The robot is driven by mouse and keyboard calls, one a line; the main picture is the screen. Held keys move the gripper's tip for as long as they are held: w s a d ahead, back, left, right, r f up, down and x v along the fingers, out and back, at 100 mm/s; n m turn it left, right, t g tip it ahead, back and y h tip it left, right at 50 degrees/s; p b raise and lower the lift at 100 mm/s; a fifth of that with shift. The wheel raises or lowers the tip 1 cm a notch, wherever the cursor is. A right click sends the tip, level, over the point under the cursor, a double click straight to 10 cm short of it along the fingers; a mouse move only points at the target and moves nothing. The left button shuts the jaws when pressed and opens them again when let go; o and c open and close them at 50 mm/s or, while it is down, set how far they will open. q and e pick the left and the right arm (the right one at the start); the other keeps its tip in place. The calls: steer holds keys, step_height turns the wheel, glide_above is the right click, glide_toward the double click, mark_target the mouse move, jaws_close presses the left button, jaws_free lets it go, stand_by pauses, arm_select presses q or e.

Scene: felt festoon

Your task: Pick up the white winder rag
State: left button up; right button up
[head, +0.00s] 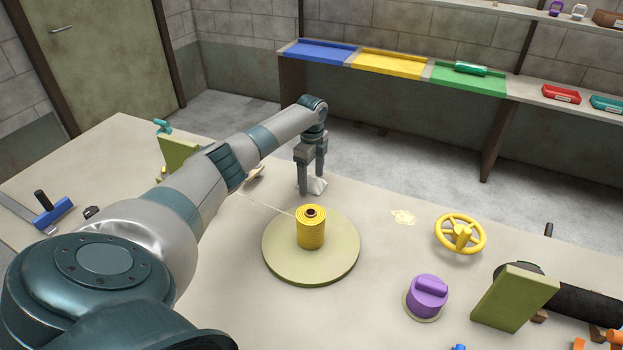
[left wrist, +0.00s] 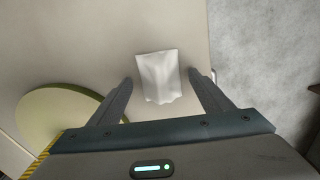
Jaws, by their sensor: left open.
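The white winder rag (head: 317,186) is a small crumpled white cloth on the table near its far edge. In the left wrist view the rag (left wrist: 158,77) lies just beyond and between the fingertips. My left gripper (head: 311,183) points down over the rag, and its fingers partly hide it in the head view. In the left wrist view the left gripper (left wrist: 160,82) is open, with a finger to each side of the rag and nothing held. My right gripper is not in view.
A yellow spool (head: 311,230) stands on a round green disc (head: 285,266) in front of the rag. A yellow handwheel (head: 460,235) and a purple knob (head: 428,290) are to the right. The table edge (head: 375,184) lies close behind the rag.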

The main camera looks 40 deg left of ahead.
mark_target(312, 175)
arm_select(q)
steer(key=shift+c, duration=0.3)
steer(key=c, duration=1.1)
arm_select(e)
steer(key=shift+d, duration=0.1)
